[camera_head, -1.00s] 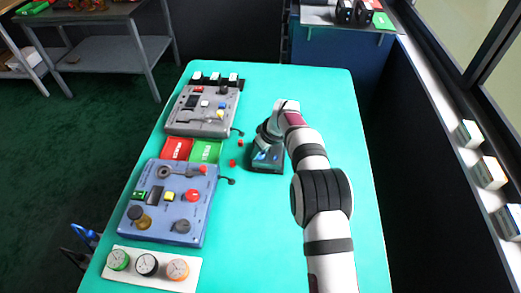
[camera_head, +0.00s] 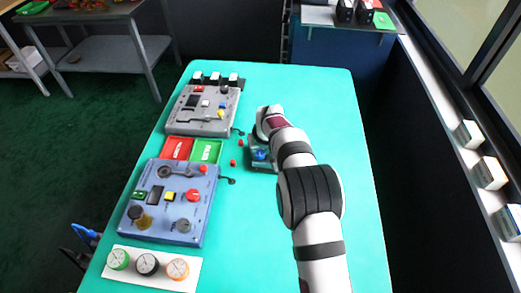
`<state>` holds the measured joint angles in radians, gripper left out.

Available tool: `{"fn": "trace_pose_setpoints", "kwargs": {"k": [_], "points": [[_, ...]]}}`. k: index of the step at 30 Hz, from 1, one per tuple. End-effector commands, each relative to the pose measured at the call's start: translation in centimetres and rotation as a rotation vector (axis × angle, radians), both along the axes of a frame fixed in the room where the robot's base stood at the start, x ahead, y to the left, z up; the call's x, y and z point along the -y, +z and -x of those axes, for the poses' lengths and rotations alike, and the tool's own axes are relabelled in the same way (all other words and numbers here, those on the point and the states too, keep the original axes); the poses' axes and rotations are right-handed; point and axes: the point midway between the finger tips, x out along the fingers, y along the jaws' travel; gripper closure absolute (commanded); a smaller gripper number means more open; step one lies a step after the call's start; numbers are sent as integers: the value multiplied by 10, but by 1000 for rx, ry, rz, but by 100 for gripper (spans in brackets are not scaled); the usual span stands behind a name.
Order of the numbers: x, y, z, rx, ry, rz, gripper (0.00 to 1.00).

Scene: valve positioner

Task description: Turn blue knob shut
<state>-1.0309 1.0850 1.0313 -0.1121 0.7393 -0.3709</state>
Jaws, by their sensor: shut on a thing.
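A blue knob (camera_head: 260,154) shows on a small dark box (camera_head: 264,168) on the turquoise table, right of the two panels. My arm reaches in from the lower right, and its wrist bends down over the box. My gripper (camera_head: 260,143) is at the blue knob and shut on it. The fingertips are small and partly hidden by my wrist, and the knob's exact turn angle cannot be read.
A grey panel (camera_head: 203,110) and a blue panel (camera_head: 170,200) with knobs and switches stand on the left. Red (camera_head: 177,149) and green (camera_head: 207,151) trays lie between them. Small red pieces (camera_head: 233,163) lie left of the box. The table's right side is clear except for my arm.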

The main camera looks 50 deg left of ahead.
Motion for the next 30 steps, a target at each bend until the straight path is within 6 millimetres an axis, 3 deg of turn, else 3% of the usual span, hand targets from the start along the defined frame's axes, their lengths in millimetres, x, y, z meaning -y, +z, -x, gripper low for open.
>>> {"fn": "trace_pose_setpoints", "kwargs": {"k": [12,29,30], "points": [[-1,0,1,-1,-192,0,100],[-1,0,1,-1,-225,-1,100],[-1,0,1,-1,-225,-1,56]]}}
